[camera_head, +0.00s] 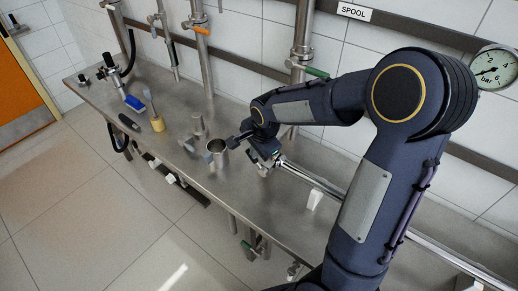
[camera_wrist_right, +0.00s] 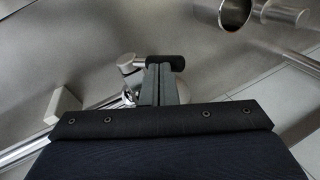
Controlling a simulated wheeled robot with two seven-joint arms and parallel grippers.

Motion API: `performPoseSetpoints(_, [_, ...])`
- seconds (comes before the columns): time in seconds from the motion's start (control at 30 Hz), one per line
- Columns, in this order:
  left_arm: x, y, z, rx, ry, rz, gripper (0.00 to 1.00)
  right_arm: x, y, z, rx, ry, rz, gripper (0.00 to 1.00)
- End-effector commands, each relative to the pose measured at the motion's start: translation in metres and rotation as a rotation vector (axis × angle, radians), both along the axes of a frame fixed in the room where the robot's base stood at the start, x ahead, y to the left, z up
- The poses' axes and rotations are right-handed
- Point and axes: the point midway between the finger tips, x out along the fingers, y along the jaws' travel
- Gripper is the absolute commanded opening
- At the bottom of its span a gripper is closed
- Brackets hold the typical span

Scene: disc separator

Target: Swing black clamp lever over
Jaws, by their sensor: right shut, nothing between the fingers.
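The black clamp lever (camera_wrist_right: 165,62) shows in the right wrist view as a short, dark, rounded bar at the end of a shiny metal fitting (camera_wrist_right: 130,65). My right gripper (camera_wrist_right: 160,84) is shut with its fingers together and empty. Its tips lie right at the lever and overlap it in the picture; I cannot tell whether they touch. In the head view my right gripper (camera_head: 271,158) is low over the bench at the end of the steel pipe (camera_head: 310,178). The lever is not clear there. My left gripper is not in view.
Vertical pipes (camera_head: 203,60) rise behind. A white block (camera_head: 315,198) sits beside the pipe.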

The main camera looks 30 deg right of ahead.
Motion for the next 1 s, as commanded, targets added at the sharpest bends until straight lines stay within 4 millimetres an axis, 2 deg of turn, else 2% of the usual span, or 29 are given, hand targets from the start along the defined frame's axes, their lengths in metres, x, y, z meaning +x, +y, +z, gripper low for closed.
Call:
performPoseSetpoints(0.03, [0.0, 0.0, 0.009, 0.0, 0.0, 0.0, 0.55, 0.003, 0.002, 0.003, -0.013, 0.032, 0.003, 0.0])
performPoseSetpoints(0.2, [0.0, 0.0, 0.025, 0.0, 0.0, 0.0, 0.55, 0.012, 0.006, -0.002, -0.07, 0.165, 0.004, 0.0])
performPoseSetpoints(0.37, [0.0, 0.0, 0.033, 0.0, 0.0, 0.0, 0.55, 0.021, 0.009, -0.011, -0.13, 0.305, 0.002, 0.0])
performPoseSetpoints(0.43, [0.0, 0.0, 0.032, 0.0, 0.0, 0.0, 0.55, 0.025, 0.011, -0.016, -0.154, 0.363, 0.002, 0.0])
performPoseSetpoints(0.7, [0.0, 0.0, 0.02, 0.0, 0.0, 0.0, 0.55, 0.035, 0.015, -0.032, -0.147, 0.355, 0.001, 0.0])
performPoseSetpoints(1.0, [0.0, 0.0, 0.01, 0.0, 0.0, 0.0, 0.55, 0.041, 0.017, -0.04, -0.146, 0.354, -0.001, 0.0])
